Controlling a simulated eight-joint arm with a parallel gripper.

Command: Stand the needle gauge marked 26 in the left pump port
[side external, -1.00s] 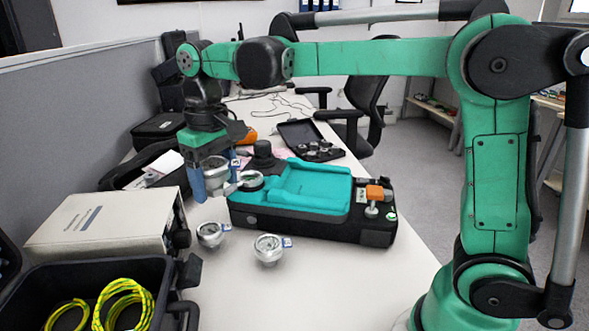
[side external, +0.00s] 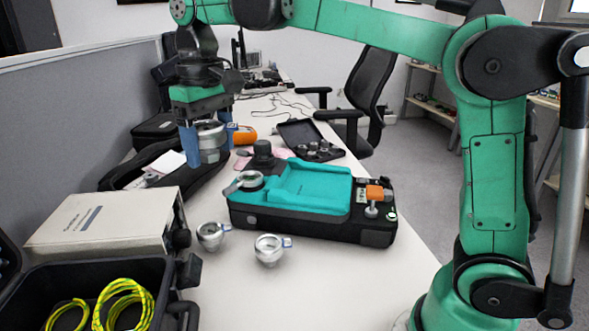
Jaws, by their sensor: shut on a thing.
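My gripper (side external: 207,152) points down with its blue fingers shut on a silver round needle gauge (side external: 210,137). It holds this gauge in the air, up and left of the pump. A small blue tag shows at the gauge's right side; I cannot read its number. The pump (side external: 310,230) is a black block with a teal top. Its left port (side external: 250,181) has a silver ring and looks empty. Two other silver gauges stand on the table in front of the pump, a left one (side external: 210,238) and a right one (side external: 270,251); their marks are not legible.
A beige instrument box (side external: 105,225) and a black case with yellow-green cables (side external: 125,300) stand at the left. The pump has a black knob (side external: 263,152) behind the left port and an orange part (side external: 375,192) at right. A small open case (side external: 310,142) lies behind.

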